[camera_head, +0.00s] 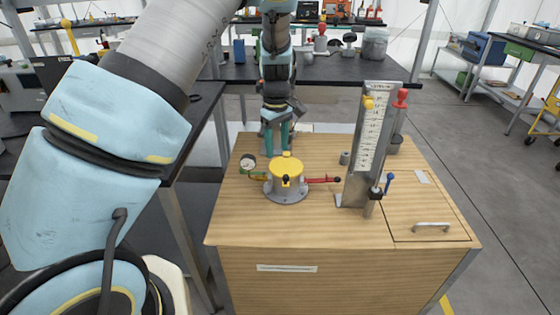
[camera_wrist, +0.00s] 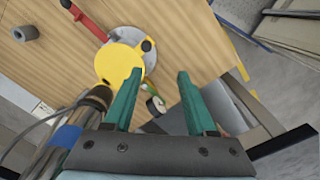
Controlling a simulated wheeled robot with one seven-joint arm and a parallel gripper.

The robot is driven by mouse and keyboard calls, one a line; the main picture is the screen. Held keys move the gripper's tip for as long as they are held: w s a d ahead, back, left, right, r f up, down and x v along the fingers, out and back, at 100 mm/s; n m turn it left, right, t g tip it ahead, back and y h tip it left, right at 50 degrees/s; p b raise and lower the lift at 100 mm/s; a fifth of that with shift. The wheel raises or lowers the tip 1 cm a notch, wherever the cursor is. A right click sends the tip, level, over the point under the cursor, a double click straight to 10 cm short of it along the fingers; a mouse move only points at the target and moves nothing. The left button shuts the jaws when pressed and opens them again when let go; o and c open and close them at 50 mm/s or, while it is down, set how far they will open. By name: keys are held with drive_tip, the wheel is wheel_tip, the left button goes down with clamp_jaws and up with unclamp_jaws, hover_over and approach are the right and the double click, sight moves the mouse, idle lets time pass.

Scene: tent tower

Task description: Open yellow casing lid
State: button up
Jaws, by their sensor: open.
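The yellow casing lid (camera_head: 287,170) sits on a round grey metal casing (camera_head: 287,193) on the wooden cabinet top, and it looks closed. A small dark knob shows at its near side. In the wrist view the yellow lid (camera_wrist: 118,62) lies just beyond my left fingertip, with the grey casing (camera_wrist: 131,38) beside it. My gripper (camera_head: 277,145) is behind the lid in the head view, pointing down. In the wrist view my gripper (camera_wrist: 160,75) has its two green fingers apart with nothing held between them.
A red-handled lever (camera_head: 325,180) extends right from the casing. A small gauge (camera_head: 247,162) stands to its left. The cabinet's front left top (camera_head: 240,225) is clear.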

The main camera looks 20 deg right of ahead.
sight(286, 175)
drive_tip(key=d+f+p, duration=0.1)
drive_tip(key=f, duration=0.2)
drive_tip(key=d+f+p, duration=0.1)
drive_tip(key=f, duration=0.3)
drive_tip(key=d+f, duration=0.1)
drive_tip(key=f, duration=0.3)
drive_tip(key=shift+f+p, duration=0.25)
drive_tip(key=shift+p, duration=0.15)
clamp_jaws()
idle(1.0)
